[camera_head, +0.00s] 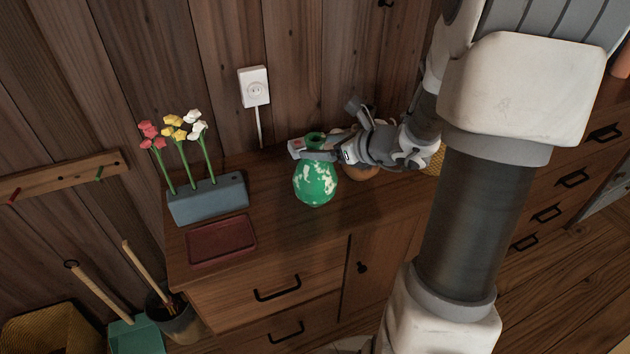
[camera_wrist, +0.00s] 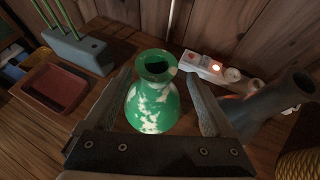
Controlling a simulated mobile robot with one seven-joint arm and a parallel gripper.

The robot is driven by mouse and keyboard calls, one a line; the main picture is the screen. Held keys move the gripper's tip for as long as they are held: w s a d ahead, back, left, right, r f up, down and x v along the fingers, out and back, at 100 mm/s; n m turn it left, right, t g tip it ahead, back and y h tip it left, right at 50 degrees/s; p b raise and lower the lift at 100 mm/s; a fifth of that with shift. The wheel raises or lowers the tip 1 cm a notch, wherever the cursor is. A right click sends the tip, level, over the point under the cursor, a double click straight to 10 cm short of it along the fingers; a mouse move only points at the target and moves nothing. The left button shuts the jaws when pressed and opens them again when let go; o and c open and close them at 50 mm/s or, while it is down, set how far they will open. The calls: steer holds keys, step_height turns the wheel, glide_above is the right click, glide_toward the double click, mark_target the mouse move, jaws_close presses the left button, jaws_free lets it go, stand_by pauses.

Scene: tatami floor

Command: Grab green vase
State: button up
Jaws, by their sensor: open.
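The green vase (camera_head: 316,185) with white patches stands upright on the wooden cabinet top. In the wrist view, the vase (camera_wrist: 153,98) is between the two fingers, its dark mouth facing up toward the camera. My gripper (camera_wrist: 160,95) is open, with one finger on each side of the vase. Gaps show between the fingers and the vase's neck; I cannot tell whether either finger touches the body. In the head view, my gripper (camera_head: 318,151) is at the height of the neck, coming from the right.
A grey-blue planter (camera_head: 208,202) with flowers and a dark red tray (camera_head: 221,240) stand left of the vase. A power strip (camera_wrist: 215,68) lies behind it by the wall. A grey vessel (camera_wrist: 275,103) and a woven yellow item (camera_wrist: 299,164) are to the right.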

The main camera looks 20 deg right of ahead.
steer(key=b+x, duration=0.1)
steer(key=x, duration=0.4)
steer(key=shift+a+b, duration=0.3)
steer(key=shift+b, duration=0.05)
jaws_close()
